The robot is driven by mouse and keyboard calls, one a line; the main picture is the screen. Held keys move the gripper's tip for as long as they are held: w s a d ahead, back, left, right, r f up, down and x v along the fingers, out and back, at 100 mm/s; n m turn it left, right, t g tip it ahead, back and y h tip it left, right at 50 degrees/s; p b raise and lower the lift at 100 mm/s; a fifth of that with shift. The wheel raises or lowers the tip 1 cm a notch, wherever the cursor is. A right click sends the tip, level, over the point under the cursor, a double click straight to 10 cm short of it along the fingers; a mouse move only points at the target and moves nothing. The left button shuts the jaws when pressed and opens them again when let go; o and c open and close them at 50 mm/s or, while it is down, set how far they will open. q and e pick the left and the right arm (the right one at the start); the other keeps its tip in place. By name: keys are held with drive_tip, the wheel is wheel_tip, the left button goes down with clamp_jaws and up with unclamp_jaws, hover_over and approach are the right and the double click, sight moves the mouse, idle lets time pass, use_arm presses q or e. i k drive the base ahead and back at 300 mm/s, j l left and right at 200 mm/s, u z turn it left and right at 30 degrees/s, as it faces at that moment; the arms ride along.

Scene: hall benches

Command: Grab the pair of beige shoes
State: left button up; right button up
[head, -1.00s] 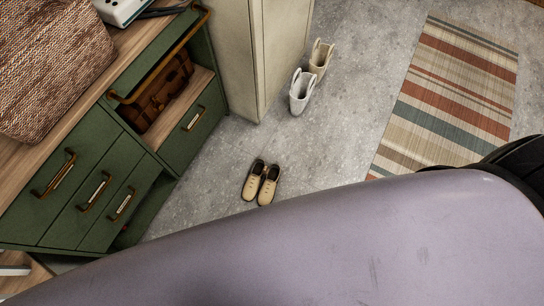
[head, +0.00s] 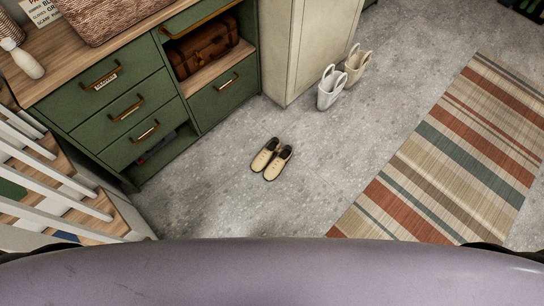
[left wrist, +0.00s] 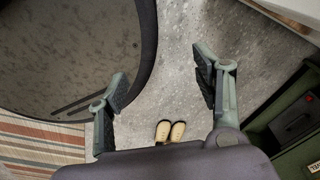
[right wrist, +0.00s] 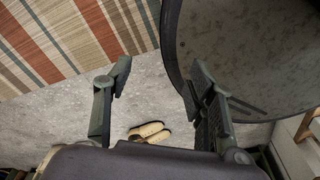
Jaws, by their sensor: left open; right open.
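The pair of beige shoes (head: 271,159) with dark openings stands side by side on the grey floor, near the middle of the head view. It also shows at the bottom of the left wrist view (left wrist: 170,131) and of the right wrist view (right wrist: 150,132). My left gripper (left wrist: 160,82) is open and empty, with the shoes beyond and below its fingers. My right gripper (right wrist: 160,88) is open and empty, with the shoes beyond its fingers. Neither gripper touches the shoes. The grippers are not visible in the head view.
A green drawer cabinet (head: 128,112) and a cream cabinet (head: 310,45) stand behind the shoes. A striped rug (head: 450,150) lies at right. White railings (head: 50,165) are at left. The floor around the shoes is clear.

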sight(274, 169)
drive_tip(key=i+j+z, duration=0.35)
drive_tip(key=i+j, duration=0.85)
